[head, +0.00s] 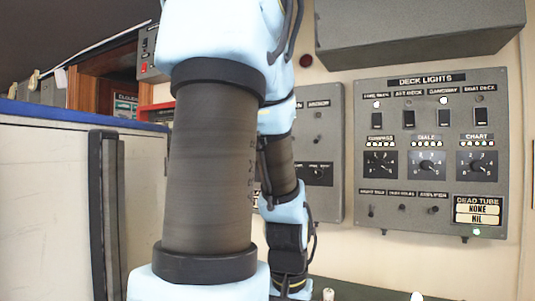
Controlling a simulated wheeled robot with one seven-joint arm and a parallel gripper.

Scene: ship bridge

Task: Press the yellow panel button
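No yellow button can be made out in the head view. A grey deck lights panel (437,184) is on the wall at the right, with switches, dials and small knobs. Part of a second grey panel (325,205) shows behind my arm, which hides its left side. My light blue and dark grey arm crosses the middle of the view and its far end runs down to the bottom edge. My gripper is not visible.
A white cabinet (55,190) with a blue top edge stands at the left. A grey box (420,35) juts from the wall above the panels. A dark green surface (355,290) with small pale knobs lies at the bottom.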

